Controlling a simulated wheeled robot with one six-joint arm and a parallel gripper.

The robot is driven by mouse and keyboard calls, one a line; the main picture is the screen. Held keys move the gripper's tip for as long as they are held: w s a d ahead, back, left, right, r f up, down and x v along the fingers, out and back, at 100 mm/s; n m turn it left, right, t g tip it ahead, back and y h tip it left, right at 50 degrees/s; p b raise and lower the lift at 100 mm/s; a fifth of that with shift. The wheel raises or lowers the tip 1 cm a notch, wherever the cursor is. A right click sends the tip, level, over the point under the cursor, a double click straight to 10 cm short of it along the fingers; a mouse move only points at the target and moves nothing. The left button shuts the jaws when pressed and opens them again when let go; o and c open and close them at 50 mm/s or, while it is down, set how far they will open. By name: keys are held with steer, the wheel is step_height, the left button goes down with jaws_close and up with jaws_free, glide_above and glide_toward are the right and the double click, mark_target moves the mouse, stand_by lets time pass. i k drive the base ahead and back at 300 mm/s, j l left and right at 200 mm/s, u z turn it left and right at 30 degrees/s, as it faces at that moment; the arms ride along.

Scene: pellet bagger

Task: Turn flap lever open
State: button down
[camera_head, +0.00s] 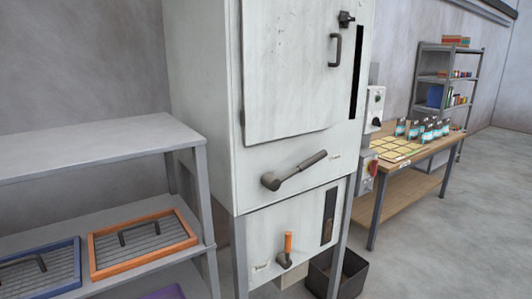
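A tall pale cabinet (205,110) stands in the middle of the view with two levers on its front. The upper lever (296,169) is dark grey; its round hub is at the lower left and its handle slants up to the right. The lower lever (287,243) has an orange grip that points almost straight up from a grey hub. Small labels sit near both levers, but I cannot read them, so I cannot tell which is the flap lever. My gripper is not in view.
The cabinet's upper door (285,70) appears closed. A dark open bin (353,277) stands on the floor below right. A grey shelf rack (90,147) with orange (105,259) and blue (60,270) framed screens is left. A wooden table (430,150) stands right.

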mark_target(284, 260)
steer(key=i+l, duration=0.2)
steer(key=i, duration=0.25)
steer(key=i+l, duration=0.25)
steer(key=i, duration=0.2)
